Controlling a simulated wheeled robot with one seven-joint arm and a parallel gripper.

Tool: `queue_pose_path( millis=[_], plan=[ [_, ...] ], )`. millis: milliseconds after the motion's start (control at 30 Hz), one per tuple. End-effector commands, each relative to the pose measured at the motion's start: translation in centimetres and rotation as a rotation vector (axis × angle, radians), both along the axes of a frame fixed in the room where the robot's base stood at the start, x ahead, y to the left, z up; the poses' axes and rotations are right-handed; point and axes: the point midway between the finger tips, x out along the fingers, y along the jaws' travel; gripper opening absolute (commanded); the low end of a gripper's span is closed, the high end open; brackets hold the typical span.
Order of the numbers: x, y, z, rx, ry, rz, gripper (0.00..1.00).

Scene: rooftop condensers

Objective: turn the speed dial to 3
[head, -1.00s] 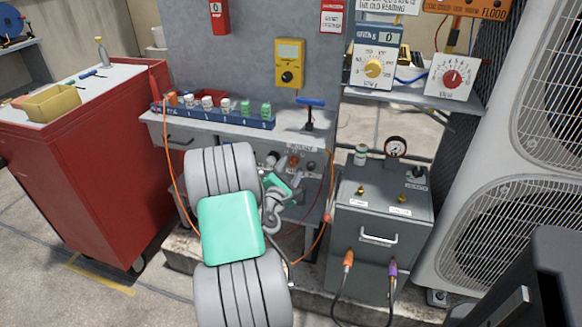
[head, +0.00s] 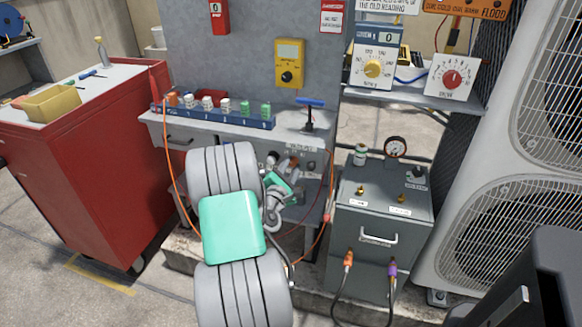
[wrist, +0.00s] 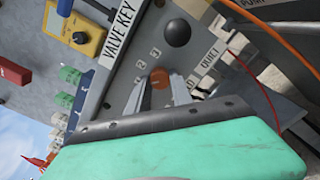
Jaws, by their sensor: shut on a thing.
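An orange-brown dial knob (wrist: 160,77) sits on the grey sloped front panel of the bench in the wrist view, with digits such as 2 and 3 printed beside it. My gripper (wrist: 159,86) has its two pale fingers on either side of the knob and is shut on it. The knob's pointer and exact setting cannot be made out. In the head view my gripper (head: 287,172) is at the bench front, small and partly hidden by my own arm.
A black round knob (wrist: 177,33) and a "QUIET" label are close to the dial. A blue T-handled key (head: 310,103) stands on the bench. A grey box with a gauge (head: 395,147) stands at right, a red cabinet (head: 90,180) at left. Orange hose (head: 170,150) hangs beside the bench.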

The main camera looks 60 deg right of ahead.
Motion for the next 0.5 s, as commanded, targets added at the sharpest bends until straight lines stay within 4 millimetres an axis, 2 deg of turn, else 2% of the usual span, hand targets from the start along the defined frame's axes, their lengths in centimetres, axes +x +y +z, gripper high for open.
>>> queue_pose_path(
  millis=[267, 500],
  plan=[
    [0.0, 0.02, -0.05, 0.002, -0.011, 0.0, 0.0],
    [-0.01, 0.03, -0.11, 0.014, -0.09, 0.0, 0.0]
  ],
)
